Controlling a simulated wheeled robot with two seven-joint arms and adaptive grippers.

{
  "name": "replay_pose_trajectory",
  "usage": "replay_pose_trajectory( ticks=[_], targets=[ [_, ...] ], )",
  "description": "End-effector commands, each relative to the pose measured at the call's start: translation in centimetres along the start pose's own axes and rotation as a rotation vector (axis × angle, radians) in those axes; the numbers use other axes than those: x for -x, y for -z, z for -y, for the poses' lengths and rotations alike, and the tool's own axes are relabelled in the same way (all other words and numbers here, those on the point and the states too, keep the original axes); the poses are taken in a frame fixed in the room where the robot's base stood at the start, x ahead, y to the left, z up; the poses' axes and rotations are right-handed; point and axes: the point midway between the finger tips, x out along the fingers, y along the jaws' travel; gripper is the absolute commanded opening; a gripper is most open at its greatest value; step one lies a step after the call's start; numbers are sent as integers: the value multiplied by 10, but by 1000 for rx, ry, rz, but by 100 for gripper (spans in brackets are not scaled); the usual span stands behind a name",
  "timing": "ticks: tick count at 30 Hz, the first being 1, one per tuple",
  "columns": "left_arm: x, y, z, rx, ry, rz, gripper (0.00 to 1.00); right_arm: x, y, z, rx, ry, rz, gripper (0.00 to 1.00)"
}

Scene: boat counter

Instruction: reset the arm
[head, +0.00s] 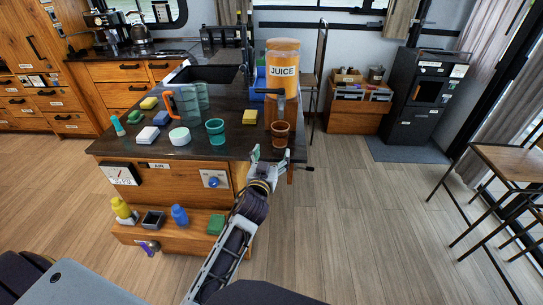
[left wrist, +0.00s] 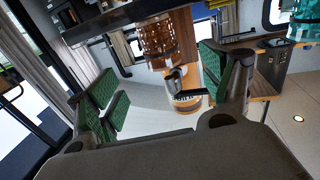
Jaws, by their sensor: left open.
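My left gripper (head: 270,158) is open and empty in the head view, just in front of the dark counter's (head: 190,155) front right corner. Its two green-padded fingers stand wide apart in the left wrist view (left wrist: 160,82), with nothing held between them. A brown cup (head: 280,134) stands on the counter just beyond the fingertips; it also shows near the top of the left wrist view (left wrist: 147,42). The left wrist view looks upside down. My right gripper is in neither view.
An orange juice dispenser (head: 283,72) stands at the counter's right end. A low shelf (head: 170,233) holds bottles below.

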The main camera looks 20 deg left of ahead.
Motion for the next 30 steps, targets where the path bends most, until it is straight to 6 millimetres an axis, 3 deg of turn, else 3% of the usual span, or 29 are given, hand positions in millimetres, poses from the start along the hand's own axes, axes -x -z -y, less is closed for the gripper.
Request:
replay_pose_trajectory(
  ticks=[11, 16, 20, 30],
  targets=[
    [0, -2, 0, -1, -1, 5, 80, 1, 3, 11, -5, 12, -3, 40],
    [-2, -22, -4, -13, -12, 45, 80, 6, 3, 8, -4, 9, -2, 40],
    [-3, -54, -9, -29, -29, 109, 80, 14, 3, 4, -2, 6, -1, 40],
    [16, -175, -20, -85, -90, 342, 80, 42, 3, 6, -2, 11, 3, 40]
  ],
)
